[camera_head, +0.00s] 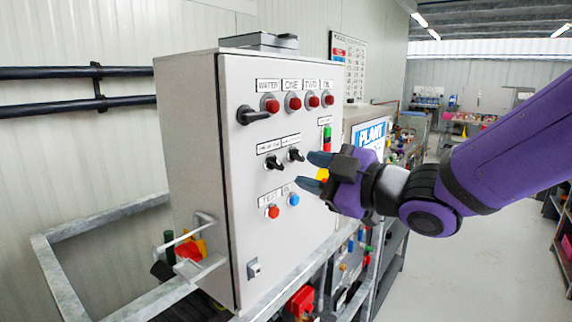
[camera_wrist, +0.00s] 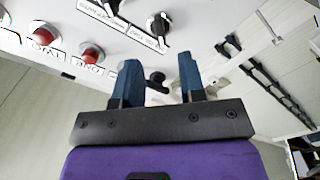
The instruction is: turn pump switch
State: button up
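A grey control box (camera_head: 255,220) carries two black rotary switches, a left one (camera_head: 273,162) and a right one (camera_head: 295,155), under small labels I cannot read. In the wrist view, black knobs show at the top, one (camera_wrist: 158,25) above the gap between my fingers. My gripper (camera_head: 305,171) is open and empty, with blue fingers pointing at the panel just right of the right switch. In the wrist view my gripper (camera_wrist: 160,68) shows a clear gap between its fingers. I cannot tell whether a fingertip touches the panel.
Several red lights (camera_head: 293,103) and a black handle (camera_head: 252,115) sit above the switches. A red button (camera_head: 273,211) and a blue button (camera_head: 293,199) sit below. A red-yellow switch (camera_head: 190,248) projects from the box's left side. The aisle (camera_head: 460,270) at right is clear.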

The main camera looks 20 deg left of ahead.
aim_at(280, 164)
jog(key=x, duration=0.6)
jog(key=shift+w+a, duration=0.1)
jog(key=shift+a, duration=0.25)
jog(key=shift+c, duration=0.4)
grip_shut()
